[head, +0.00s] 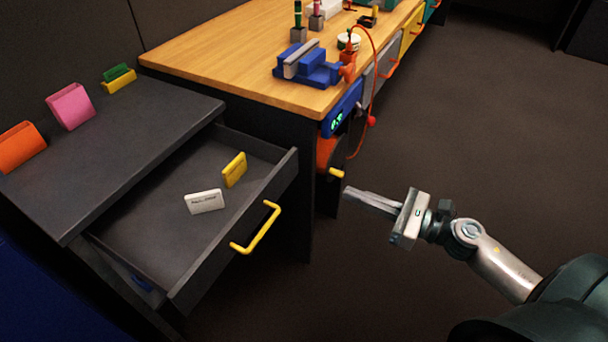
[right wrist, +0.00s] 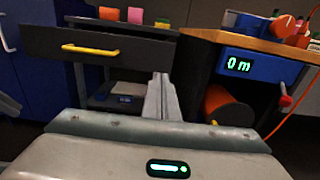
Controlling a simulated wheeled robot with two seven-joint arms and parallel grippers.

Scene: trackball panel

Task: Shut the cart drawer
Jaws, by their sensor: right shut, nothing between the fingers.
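The cart drawer (head: 160,232) is pulled well out from under the dark cart top (head: 110,150) in the head view. Its yellow handle (head: 256,229) is on the drawer front. A white block (head: 204,202) and a yellow block (head: 234,170) are inside it. My right gripper (head: 349,193) is shut and empty, to the right of the handle and apart from it. In the right wrist view the drawer front (right wrist: 130,51) and the handle (right wrist: 90,49) are beyond and left of the fingers (right wrist: 160,80). My left gripper is not in view.
A wooden workbench (head: 215,55) stands right beside the cart, with a blue vise (head: 308,66) and a hanging orange cord (head: 373,85). Another yellow handle (head: 336,173) is under its edge. Orange, pink and green-yellow holders stand on the cart top. The floor at right is clear.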

